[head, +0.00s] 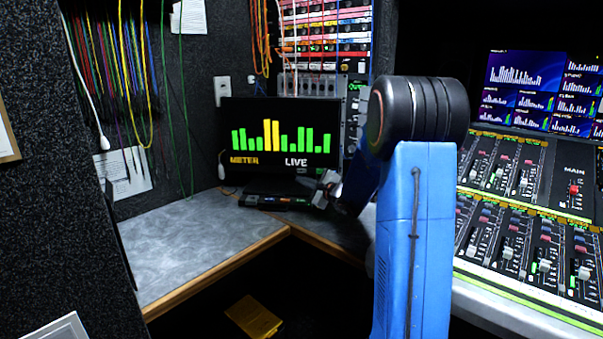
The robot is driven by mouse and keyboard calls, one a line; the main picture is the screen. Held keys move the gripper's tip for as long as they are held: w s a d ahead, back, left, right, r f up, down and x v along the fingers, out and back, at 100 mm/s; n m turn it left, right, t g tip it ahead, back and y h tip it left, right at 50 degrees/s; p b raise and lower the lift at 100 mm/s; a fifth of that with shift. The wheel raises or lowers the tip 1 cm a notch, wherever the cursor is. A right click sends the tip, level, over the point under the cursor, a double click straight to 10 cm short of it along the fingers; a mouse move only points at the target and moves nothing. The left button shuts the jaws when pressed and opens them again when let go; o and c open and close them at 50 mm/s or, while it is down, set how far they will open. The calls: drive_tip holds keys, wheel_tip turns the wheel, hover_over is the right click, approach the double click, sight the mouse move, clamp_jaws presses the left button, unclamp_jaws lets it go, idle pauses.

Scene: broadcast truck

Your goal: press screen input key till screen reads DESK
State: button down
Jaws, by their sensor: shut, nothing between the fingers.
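The screen (281,139) stands at the back corner of the grey desk. It shows green and yellow bars, with "METER" at lower left and "LIVE" at lower middle. A dark box with small lights (277,201) sits at the screen's foot; the input key cannot be made out on it. My gripper (322,190) is shut and empty, just right of this box and in front of the screen's lower right corner. Whether it touches anything cannot be told. My blue arm hides what lies behind it at the right of the screen.
The grey desk top (195,248) is clear to the left. A mixing console (530,215) with faders fills the right side, below a wall of monitors (545,90). Patch cables (125,70) hang at the left wall. A yellow object (254,318) lies low under the desk.

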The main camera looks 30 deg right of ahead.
sight(297, 171)
drive_tip(key=shift+w+d, duration=0.7)
drive_tip(key=shift+w, duration=0.3)
drive_tip(key=shift+w+d, duration=0.7)
drive_tip(key=shift+w, duration=0.25)
idle(0.7)
drive_tip(key=shift+w+d, duration=0.2)
drive_tip(key=shift+w, duration=0.15)
drive_tip(key=shift+w+d, duration=0.25)
drive_tip(key=shift+w, duration=0.05)
idle(0.9)
drive_tip(key=shift+s+a, duration=0.45)
drive_tip(key=shift+s, duration=0.2)
idle(0.3)
drive_tip(key=shift+s+a, duration=0.75)
drive_tip(key=shift+s, duration=0.3)
drive_tip(key=shift+s+a, duration=0.75)
drive_tip(key=shift+s, duration=0.25)
